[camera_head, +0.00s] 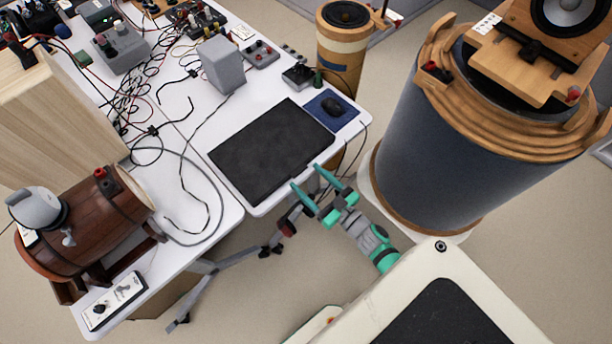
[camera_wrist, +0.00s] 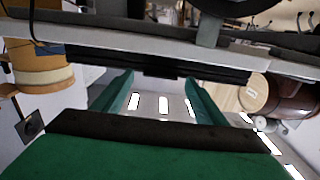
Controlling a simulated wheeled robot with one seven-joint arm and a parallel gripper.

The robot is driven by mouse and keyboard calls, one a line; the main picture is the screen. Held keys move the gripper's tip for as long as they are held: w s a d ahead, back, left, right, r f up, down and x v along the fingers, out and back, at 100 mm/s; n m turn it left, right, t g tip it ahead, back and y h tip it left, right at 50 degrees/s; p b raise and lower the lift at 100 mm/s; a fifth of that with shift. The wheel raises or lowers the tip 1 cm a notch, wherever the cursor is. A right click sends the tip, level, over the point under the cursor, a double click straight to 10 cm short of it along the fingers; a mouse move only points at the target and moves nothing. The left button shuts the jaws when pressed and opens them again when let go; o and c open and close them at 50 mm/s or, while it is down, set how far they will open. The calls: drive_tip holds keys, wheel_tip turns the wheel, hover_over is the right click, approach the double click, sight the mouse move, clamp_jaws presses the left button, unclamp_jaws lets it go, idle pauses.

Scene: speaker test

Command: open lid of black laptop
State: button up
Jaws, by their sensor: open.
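The black laptop (camera_head: 270,150) lies flat and shut on the white desk, along its front edge. My gripper (camera_head: 308,178) is open and empty, just off the desk edge at the laptop's near side, with its green fingers pointing toward the laptop. In the wrist view, which looks upside down, the laptop's dark edge (camera_wrist: 160,68) runs across beyond my open green fingers (camera_wrist: 160,90). I cannot tell whether a fingertip touches the laptop.
A mouse (camera_head: 334,106) on a blue pad lies right of the laptop. A grey box (camera_head: 221,65) and cables are behind it. A large round dark speaker cabinet (camera_head: 440,130) stands right of my arm.

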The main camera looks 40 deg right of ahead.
drive_tip(key=shift+w+a, duration=0.1)
drive_tip(key=shift+w, duration=0.75)
